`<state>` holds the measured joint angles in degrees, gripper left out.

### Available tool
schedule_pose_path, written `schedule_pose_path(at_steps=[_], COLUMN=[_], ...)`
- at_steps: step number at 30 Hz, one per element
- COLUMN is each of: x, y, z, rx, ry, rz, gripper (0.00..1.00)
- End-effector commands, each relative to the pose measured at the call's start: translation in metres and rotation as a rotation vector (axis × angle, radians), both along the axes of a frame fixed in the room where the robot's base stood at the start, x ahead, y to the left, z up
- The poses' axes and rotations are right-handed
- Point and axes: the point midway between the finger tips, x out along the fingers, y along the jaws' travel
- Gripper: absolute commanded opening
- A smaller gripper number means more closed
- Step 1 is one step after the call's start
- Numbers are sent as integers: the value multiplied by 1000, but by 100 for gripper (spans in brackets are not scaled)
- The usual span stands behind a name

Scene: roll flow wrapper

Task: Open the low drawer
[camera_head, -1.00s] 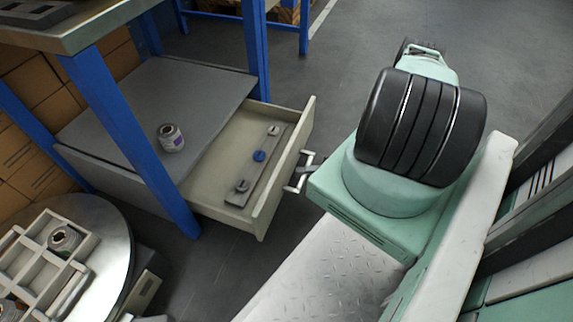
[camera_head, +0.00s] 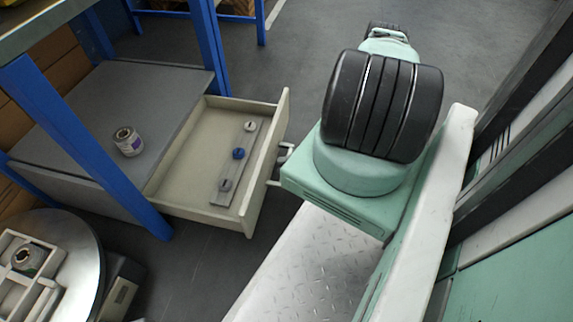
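The low drawer (camera_head: 187,202) is pulled well out from under the grey lower shelf (camera_head: 176,83) of the blue-legged bench. Its inside shows from above, with a flat grey strip (camera_head: 238,171) carrying a pale, a blue and a grey round piece. The drawer's handle (camera_head: 274,182) sticks out from the right side of its front panel and is partly hidden behind my green body. Only a small grey part of what seems to be my gripper (camera_head: 286,151) shows at the handle. Its fingers are hidden, so I cannot tell whether they grip the handle.
A round metal table (camera_head: 88,262) with a compartment tray (camera_head: 40,272) is at the lower left. A blue bench leg (camera_head: 85,150) stands before the drawer's left end. Open floor (camera_head: 290,60) lies behind and right of the drawer.

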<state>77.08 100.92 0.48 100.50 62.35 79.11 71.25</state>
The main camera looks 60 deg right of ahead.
Motion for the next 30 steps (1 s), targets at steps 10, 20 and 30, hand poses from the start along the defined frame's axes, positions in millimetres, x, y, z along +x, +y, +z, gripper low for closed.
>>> schedule_pose_path(at_steps=[10, 20, 30], x=[-5, -53, -108], y=[-4, -48, -98], z=[1, 2, 1], rx=[1, -1, -1], ry=[-1, 0, 1], rz=[-1, -2, -1], gripper=[36, 36, 36])
